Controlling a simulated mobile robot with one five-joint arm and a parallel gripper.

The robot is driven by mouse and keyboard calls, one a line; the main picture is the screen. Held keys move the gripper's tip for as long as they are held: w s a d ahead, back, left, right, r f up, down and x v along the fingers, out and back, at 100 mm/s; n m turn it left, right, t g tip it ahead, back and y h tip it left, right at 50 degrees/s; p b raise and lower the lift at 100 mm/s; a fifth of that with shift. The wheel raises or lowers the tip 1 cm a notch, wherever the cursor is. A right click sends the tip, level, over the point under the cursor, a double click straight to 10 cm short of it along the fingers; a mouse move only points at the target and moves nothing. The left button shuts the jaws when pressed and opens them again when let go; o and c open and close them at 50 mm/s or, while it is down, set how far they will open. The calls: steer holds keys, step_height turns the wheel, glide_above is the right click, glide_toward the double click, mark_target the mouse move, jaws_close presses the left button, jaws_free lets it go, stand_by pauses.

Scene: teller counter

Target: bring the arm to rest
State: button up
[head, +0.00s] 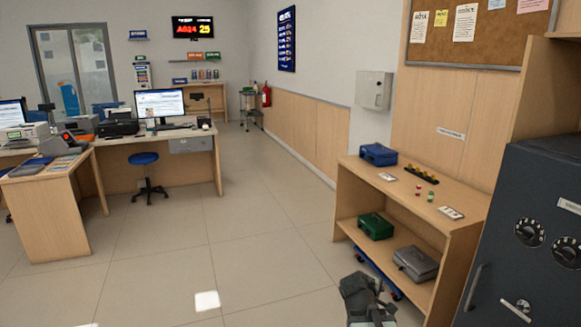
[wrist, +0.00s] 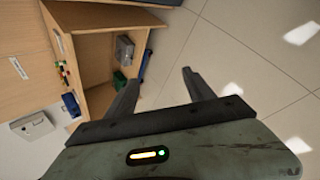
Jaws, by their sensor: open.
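My gripper (wrist: 158,85) shows in the wrist view with its two dark fingers spread apart. It is open, and nothing is between the fingers but a view of the tiled floor. In the head view, part of my arm shows at the bottom, in front of the wooden shelf unit (head: 455,232). The fingertips cannot be made out there. The shelf unit also shows on its side in the wrist view, to the left of the fingers.
A blue box (head: 378,154) is on the unit's top; a green box (head: 376,226) and a grey box (head: 416,263) are on its lower shelf. A dark safe (head: 530,230) stands at the right. A stool (head: 145,160) is by the desks. The middle floor (head: 220,240) is clear.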

steer(key=s+a+f+m+g+y, duration=0.3)
steer(key=s+a+m, duration=0.3)
steer(key=a, duration=0.1)
steer(key=s+a+f+m+g+y, duration=0.3)
steer(key=s+a+m, duration=0.3)
step_height(320, 180, up, 12)
steer(key=p, duration=1.2)
steer(key=shift+w+n, duration=0.2)
steer(key=shift+n, duration=0.1)
steer(key=shift+r, duration=0.1)
